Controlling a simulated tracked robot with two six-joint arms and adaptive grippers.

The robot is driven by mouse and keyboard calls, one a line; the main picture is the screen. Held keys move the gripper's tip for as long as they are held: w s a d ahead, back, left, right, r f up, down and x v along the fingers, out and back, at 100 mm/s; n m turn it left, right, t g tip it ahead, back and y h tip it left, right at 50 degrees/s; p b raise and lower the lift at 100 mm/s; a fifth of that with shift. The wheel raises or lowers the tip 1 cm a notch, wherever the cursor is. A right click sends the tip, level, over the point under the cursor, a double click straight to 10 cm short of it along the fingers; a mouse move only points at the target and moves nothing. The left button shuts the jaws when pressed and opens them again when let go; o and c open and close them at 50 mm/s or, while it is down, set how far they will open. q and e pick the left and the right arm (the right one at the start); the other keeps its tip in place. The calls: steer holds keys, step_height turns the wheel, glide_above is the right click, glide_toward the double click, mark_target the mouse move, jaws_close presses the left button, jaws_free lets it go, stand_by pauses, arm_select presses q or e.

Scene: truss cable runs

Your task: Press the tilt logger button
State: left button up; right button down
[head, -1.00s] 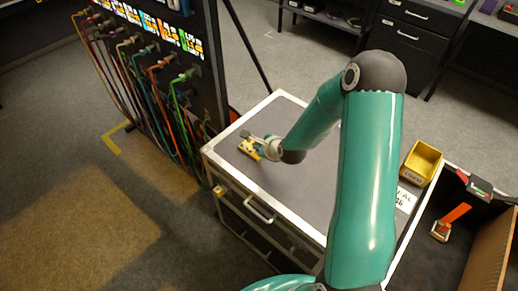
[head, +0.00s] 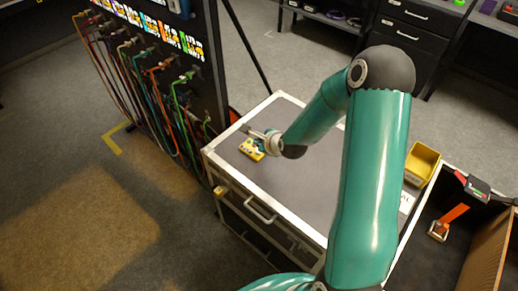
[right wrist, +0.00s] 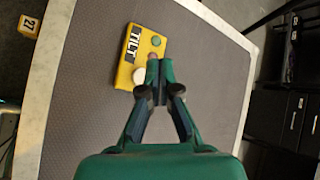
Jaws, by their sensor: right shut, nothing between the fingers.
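The tilt logger is a small yellow box (right wrist: 127,72) with a black and white TILT label, lying on the grey cart top. In the right wrist view it has a green round button (right wrist: 156,41) near its far end and a white round part (right wrist: 139,74) nearer. A grey-brown round part shows just beside the fingertips. The logger also shows in the head view (head: 251,151). My right gripper (right wrist: 159,68) is shut and empty, its tips over the logger's right edge in the picture. It also shows in the head view (head: 252,132). Contact cannot be told. My left gripper is not in view.
The cart top (head: 300,180) is mostly clear, with a pale metal rim. A panel of hanging coloured cables (head: 150,80) stands to the left. A yellow bin (head: 422,163) and an orange-handled item (head: 448,219) are at the right.

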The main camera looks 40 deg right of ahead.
steer(key=shift+r+p, duration=0.75)
steer(key=shift+r, duration=1.15)
